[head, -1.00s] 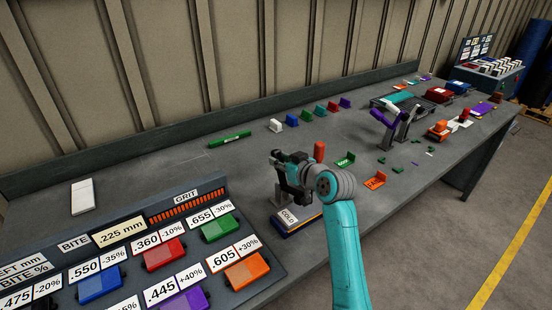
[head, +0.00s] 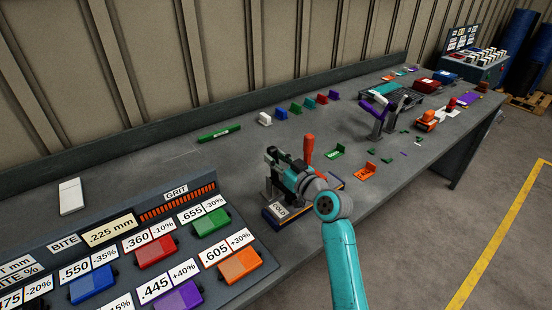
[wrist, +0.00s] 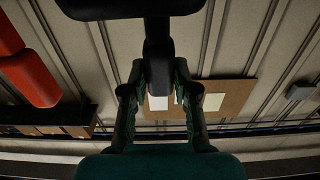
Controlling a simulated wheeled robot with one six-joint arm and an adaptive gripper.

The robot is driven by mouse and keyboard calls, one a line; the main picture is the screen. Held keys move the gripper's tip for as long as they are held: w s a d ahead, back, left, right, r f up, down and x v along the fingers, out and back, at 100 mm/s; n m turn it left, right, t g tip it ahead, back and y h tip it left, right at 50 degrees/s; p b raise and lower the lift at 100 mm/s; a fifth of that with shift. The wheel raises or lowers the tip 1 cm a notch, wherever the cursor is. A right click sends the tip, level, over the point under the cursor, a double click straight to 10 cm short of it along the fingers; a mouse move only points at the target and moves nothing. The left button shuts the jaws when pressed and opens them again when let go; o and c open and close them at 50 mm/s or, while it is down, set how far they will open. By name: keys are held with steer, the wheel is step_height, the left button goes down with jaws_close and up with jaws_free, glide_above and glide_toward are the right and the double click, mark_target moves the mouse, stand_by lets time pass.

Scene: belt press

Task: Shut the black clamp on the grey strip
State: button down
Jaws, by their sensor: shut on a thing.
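In the wrist view my gripper (wrist: 159,85) has its fingers on either side of a dark stem, part of what looks like the black clamp (wrist: 158,52), with a wide black bar above. In the head view my gripper (head: 272,160) is over the block marked COLD (head: 279,211), its jaws around a dark part there. My arm and gripper hide most of the clamp. I cannot make out the grey strip in either view. An orange-red handle (head: 308,147) stands upright just right of my gripper; it also shows at the wrist view's left (wrist: 36,78).
The sloped panel with coloured buttons (head: 156,251) is close on the left. A green bar (head: 219,132) lies behind, with several coloured blocks farther right. Orange (head: 365,170) and green (head: 335,151) brackets lie right of the handle. A purple-handled clamp (head: 374,113) stands beyond.

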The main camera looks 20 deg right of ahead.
steer(key=c, duration=0.9)
jaws_free()
steer(key=shift+f, duration=0.1)
steer(key=v, duration=1.2)
